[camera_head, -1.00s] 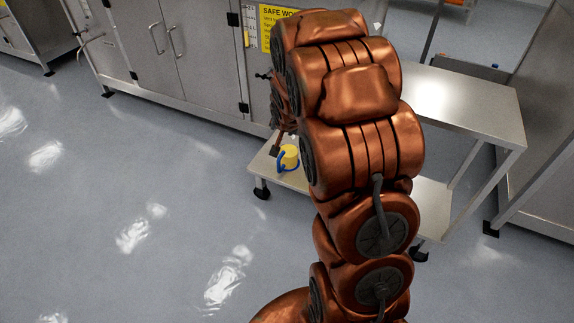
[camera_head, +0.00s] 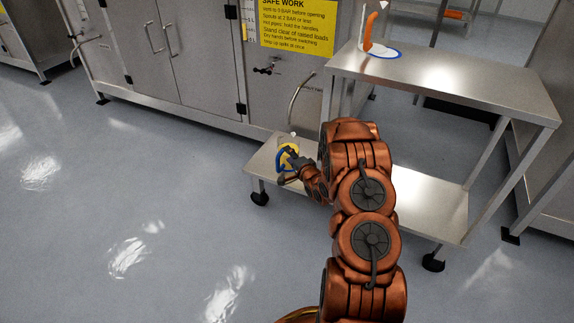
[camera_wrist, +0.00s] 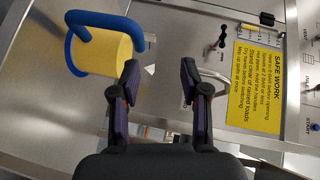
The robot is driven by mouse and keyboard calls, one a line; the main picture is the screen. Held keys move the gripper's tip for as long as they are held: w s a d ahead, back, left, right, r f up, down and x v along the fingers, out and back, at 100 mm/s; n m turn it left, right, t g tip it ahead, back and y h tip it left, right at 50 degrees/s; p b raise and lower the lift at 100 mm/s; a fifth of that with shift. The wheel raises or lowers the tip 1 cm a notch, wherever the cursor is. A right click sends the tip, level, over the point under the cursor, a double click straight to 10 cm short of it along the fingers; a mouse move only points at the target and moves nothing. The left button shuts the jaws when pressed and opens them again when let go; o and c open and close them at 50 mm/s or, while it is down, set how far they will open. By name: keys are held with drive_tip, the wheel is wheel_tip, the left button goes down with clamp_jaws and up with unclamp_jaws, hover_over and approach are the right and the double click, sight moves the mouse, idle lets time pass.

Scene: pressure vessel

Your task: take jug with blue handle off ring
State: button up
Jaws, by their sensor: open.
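The jug with the blue handle (camera_head: 287,158) has a yellow body and stands on the lower shelf of a steel cart. In the wrist view the yellow body (camera_wrist: 98,52) is at the upper left, with the thick blue handle (camera_wrist: 118,24) arching beside it. My gripper (camera_wrist: 159,68) is open, with nothing between its fingers. The left finger is close to the jug in the picture; I cannot tell whether they touch. In the head view my gripper (camera_head: 290,179) is beside the jug, partly overlapping it.
A jug with an orange handle (camera_head: 370,32) stands by a blue ring (camera_head: 397,54) on the cart top (camera_head: 440,80). Steel cabinets (camera_head: 170,60) with a yellow sign (camera_head: 297,25) stand behind. The floor at left is clear.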

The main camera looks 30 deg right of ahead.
sight(285, 156)
wheel_tip(285, 156, down, 4)
drive_tip(key=s+f+m+t+b, duration=0.1)
drive_tip(key=m+t+b, duration=0.1)
drive_tip(key=w+b, duration=0.1)
drive_tip(key=w, duration=0.1)
drive_tip(key=w+b, duration=0.1)
drive_tip(key=w, duration=0.1)
drive_tip(key=w+d+b, duration=0.1)
drive_tip(key=w, duration=0.1)
drive_tip(key=shift+w+d+r, duration=0.1)
drive_tip(key=shift+w+r, duration=0.05)
drive_tip(key=shift+w, duration=0.1)
drive_tip(key=shift+w+r, duration=0.15)
drive_tip(key=shift+w, duration=0.35)
clamp_jaws()
